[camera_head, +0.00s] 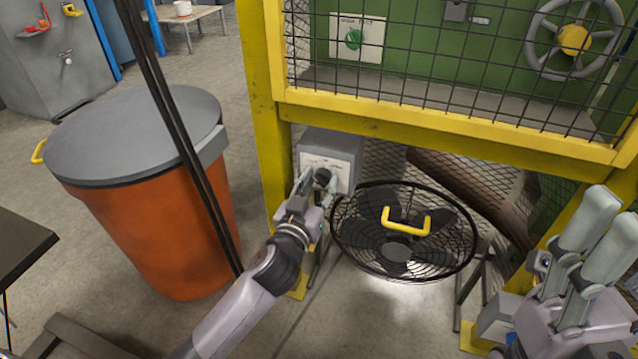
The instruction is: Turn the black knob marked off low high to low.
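The black knob (322,176) sits on the pale front plate (345,168) of a grey box (333,143) under the yellow frame. Its markings are too small to read, so I cannot tell its setting. My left gripper (314,185) is right at the knob, with its fingers around or beside it and partly hiding it. I cannot tell whether the fingers touch or grip it. My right gripper (612,212) is at the right edge, well away from the knob, with its two grey fingers apart and nothing visible between them.
A black wire-caged fan (450,245) with a yellow handle stands just right of the box. An orange bin (160,225) with a grey lid is at left. A yellow frame post (262,100) and mesh guard stand close by.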

